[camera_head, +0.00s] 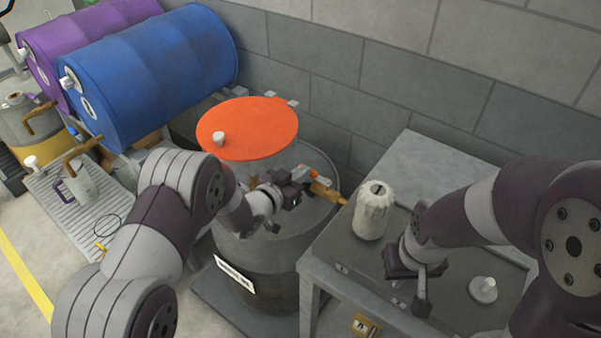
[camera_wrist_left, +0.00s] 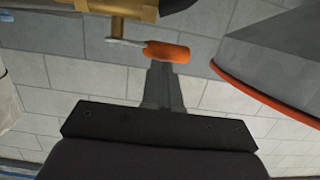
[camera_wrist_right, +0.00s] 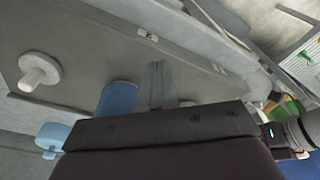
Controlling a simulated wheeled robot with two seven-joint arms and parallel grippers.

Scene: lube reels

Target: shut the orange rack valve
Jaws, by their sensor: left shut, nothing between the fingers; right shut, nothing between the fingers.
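The valve has an orange lever handle (camera_wrist_left: 168,52) on a short metal stem, beside a brass-coloured body (camera_wrist_left: 120,8) at the top of the left wrist view. The orange handle also shows small in the head view (camera_head: 314,173), near a brass spout (camera_head: 327,191). My left gripper (camera_head: 304,180) is shut and empty, with its fingertips at the handle. In the left wrist view the shut fingers (camera_wrist_left: 162,72) end just below the handle; I cannot tell whether they touch. My right gripper (camera_head: 422,303) is shut and empty, low over the grey bench.
An orange round top (camera_head: 248,128) is above a large grey drum (camera_head: 255,250). A pale ribbed container (camera_head: 373,212) and a white knobbed piece (camera_head: 483,289) are on the bench (camera_head: 420,165). Blue (camera_head: 155,75) and purple (camera_head: 90,35) drums lie at the back left.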

